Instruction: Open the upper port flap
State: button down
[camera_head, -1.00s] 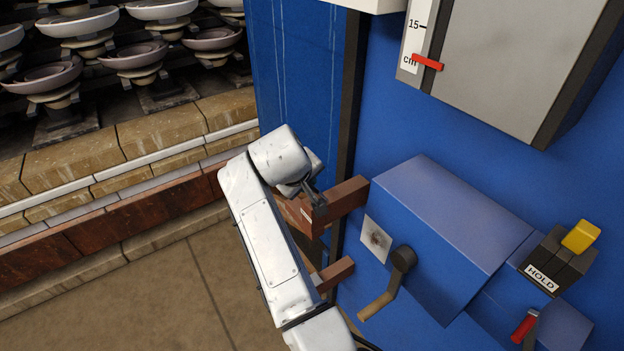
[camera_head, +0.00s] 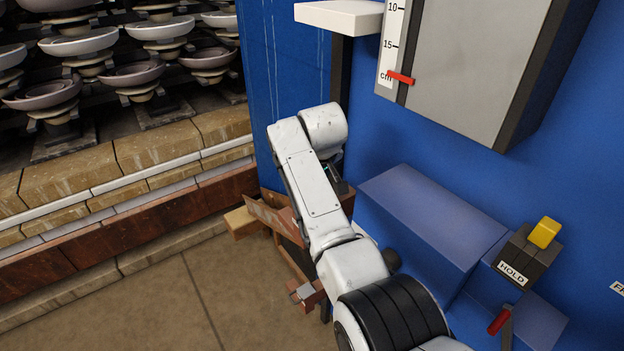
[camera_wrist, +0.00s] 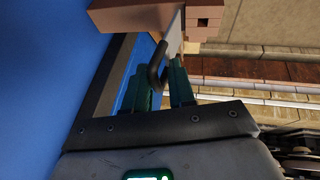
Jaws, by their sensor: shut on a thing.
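A thin reddish-brown plate, which looks like the upper port flap (camera_head: 272,217), stands out from the left edge of the blue cabinet in the head view. In the wrist view a dark loop handle (camera_wrist: 157,66) sits on a pale plate (camera_wrist: 174,38), seen nearly edge-on beside a brown block (camera_wrist: 135,17). My gripper (camera_wrist: 160,70) has its two green fingers at the loop, shut on it. In the head view my own arm hides the fingers and the handle.
A lower brown port piece (camera_head: 312,295) lies below, beside my arm. A blue housing (camera_head: 435,215), a HOLD switch (camera_head: 528,258) and a red lever (camera_head: 499,322) are to the right. A grey box (camera_head: 480,70) hangs above. The floor (camera_head: 150,310) at left is clear.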

jog(key=shift+w+d+f, duration=0.15)
jog(key=shift+d+f, duration=0.2)
jog(key=shift+d, duration=0.2)
jog(key=c, duration=1.3)
grip_release()
jog(key=shift+o, duration=0.5)
jog(key=shift+w+d, duration=0.1)
jog(key=shift+w, duration=0.05)
jog(key=shift+a+r, duration=0.2)
jog(key=shift+s+r, duration=0.3)
jog(key=shift+r, duration=0.25)
jog(key=b+v, duration=0.1)
jog(key=v, duration=0.8)
jog(key=shift+s+r, duration=0.1)
jog(key=shift+s, duration=0.05)
